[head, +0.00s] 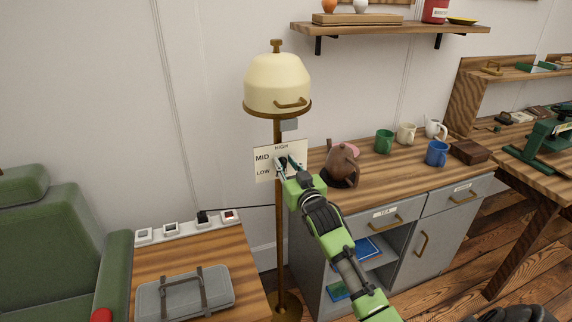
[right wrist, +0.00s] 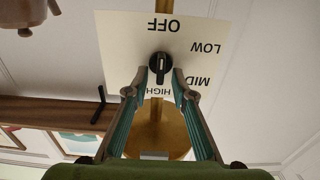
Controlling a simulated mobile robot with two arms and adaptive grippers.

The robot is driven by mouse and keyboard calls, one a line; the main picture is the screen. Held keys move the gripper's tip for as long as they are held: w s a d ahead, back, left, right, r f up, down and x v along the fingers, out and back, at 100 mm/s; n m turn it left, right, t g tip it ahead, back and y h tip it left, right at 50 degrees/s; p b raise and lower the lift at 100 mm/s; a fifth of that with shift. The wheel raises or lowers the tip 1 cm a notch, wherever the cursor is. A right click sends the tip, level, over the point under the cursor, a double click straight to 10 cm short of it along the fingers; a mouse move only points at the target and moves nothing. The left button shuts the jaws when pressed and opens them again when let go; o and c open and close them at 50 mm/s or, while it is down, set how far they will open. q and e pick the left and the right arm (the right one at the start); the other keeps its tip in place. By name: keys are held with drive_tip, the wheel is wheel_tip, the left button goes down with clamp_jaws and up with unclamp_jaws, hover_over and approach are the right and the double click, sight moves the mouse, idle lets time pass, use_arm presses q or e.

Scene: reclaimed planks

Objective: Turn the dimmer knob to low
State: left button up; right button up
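The dimmer plate (head: 264,170) is a cream card on the brass pole of the floor lamp (head: 277,85). The head view shows HIGH, MID and LOW on it. In the right wrist view the plate (right wrist: 115,45) appears upside down, with OFF, LOW, MID and HIGH around a black knob (right wrist: 160,67). The knob's bar lies along the OFF–HIGH line; I cannot tell which end is the pointer. My right gripper (head: 286,165) is at the plate. Its fingertips (right wrist: 161,78) are apart on either side of the knob's HIGH-side end; contact is unclear. My left gripper is out of view.
Right of the lamp stands a cabinet (head: 400,178) with a brown teapot (head: 342,165) and several mugs on top. A wall shelf (head: 390,29) hangs above. At left are a green armchair (head: 60,250) and a low table (head: 190,258) holding a grey case (head: 185,293).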

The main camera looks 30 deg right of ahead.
clamp_jaws()
drive_tip(key=m+p, duration=0.2)
drive_tip(key=m, duration=0.1)
drive_tip(key=m+p, duration=0.1)
drive_tip(key=m, duration=0.1)
drive_tip(key=shift+d, duration=0.3)
drive_tip(key=m+p, duration=0.1)
drive_tip(key=m, duration=0.2)
drive_tip(key=shift+s+d+f, duration=0.1)
drive_tip(key=shift+d+f, duration=0.05)
drive_tip(key=shift+d+f+m+p, duration=0.15)
drive_tip(key=shift+m+p, duration=0.1)
drive_tip(key=shift+m, duration=0.7)
drive_tip(key=shift+f+m+p, duration=0.1)
drive_tip(key=shift+m+p, duration=0.15)
drive_tip(key=shift+m, duration=0.7)
